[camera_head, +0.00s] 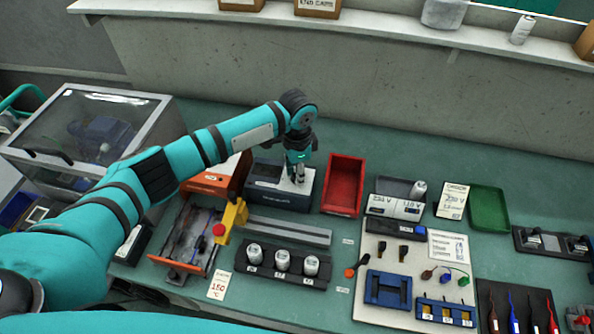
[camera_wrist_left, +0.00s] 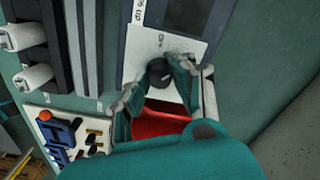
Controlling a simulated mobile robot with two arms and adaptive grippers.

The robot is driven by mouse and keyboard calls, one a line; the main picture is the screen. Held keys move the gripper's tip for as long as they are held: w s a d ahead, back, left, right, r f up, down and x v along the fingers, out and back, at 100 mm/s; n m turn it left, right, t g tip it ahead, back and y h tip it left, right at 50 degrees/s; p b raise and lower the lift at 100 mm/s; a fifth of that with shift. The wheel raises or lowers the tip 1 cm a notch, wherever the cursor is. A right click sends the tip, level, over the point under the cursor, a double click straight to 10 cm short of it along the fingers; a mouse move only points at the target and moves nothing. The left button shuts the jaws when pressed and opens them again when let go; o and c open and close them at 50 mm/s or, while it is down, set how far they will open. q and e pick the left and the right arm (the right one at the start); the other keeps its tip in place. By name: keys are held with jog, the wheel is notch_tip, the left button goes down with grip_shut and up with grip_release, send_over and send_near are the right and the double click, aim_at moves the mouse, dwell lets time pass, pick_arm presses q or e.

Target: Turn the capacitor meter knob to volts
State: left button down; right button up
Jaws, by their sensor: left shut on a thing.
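The capacitor meter (camera_head: 277,196) is a dark box with a light panel, standing on the bench left of the red bin in the head view. Its round black knob (camera_wrist_left: 158,72) shows on the white panel (camera_wrist_left: 150,45) in the left wrist view, with a small light mark on it. The dark screen (camera_wrist_left: 187,15) is beyond the panel. My left gripper (camera_head: 297,178) reaches down over the meter's right part, with its fingers on both sides of the knob, shut on it. The printing near the knob is too small to read. My right gripper is not in view.
A red bin (camera_head: 344,186) stands close right of the meter. A rack of white capacitors (camera_head: 282,270) and a grey rail (camera_head: 288,232) lie in front. An orange tray (camera_head: 185,240) is to the left. Boards with small parts fill the right side.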

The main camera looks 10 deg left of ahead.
pick_arm(q)
jog(key=c, duration=1.1)
grip_release()
jog(key=shift+r, duration=0.15)
notch_tip(320, 180, up, 12)
jog(key=shift+f, duration=0.2)
